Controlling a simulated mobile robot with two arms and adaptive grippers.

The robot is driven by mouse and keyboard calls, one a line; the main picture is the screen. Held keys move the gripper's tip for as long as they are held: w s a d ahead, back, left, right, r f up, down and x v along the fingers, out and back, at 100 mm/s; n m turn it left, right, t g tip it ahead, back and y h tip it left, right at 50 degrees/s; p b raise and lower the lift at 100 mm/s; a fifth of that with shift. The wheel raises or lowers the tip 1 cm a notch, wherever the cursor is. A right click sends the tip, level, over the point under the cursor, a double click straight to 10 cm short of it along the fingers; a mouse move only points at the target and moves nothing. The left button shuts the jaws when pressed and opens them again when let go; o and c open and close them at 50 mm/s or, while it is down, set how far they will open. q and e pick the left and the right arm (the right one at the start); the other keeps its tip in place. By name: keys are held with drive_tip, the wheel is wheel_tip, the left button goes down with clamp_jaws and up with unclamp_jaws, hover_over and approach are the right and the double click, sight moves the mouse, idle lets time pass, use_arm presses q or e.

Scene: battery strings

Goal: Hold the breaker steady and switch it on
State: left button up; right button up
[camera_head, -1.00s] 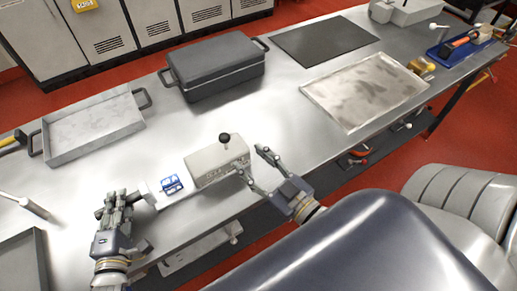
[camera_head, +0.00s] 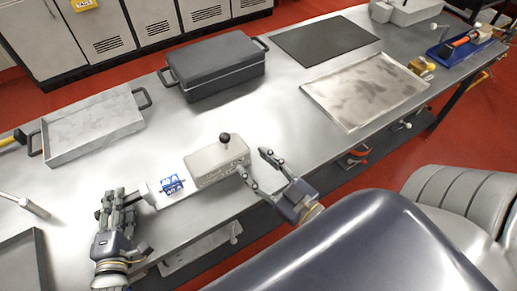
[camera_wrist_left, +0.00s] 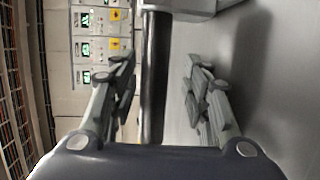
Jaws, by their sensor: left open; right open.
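A light grey box with a black knob on top, apparently the breaker (camera_head: 222,165), sits near the table's front edge in the head view. A small blue and white part (camera_head: 172,187) is at its left end. My left gripper (camera_head: 120,203) is open, left of the blue part and apart from the box. My right gripper (camera_head: 254,170) is open at the box's right end, with one finger close to its front; contact cannot be told. In the left wrist view, the left gripper's fingers (camera_wrist_left: 158,88) are apart with nothing held, and a grey block (camera_wrist_left: 182,8) shows at the top.
A grey tray (camera_head: 95,128) and a dark lidded case (camera_head: 215,68) stand behind the box. A dark mat (camera_head: 325,43) and a worn metal plate (camera_head: 365,92) lie to the right. A grey chair (camera_head: 465,205) stands in front at right. Bare table lies behind the box.

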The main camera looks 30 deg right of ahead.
use_arm(q)
drive_tip(key=v, duration=1.2)
drive_tip(key=shift+f, duration=0.1)
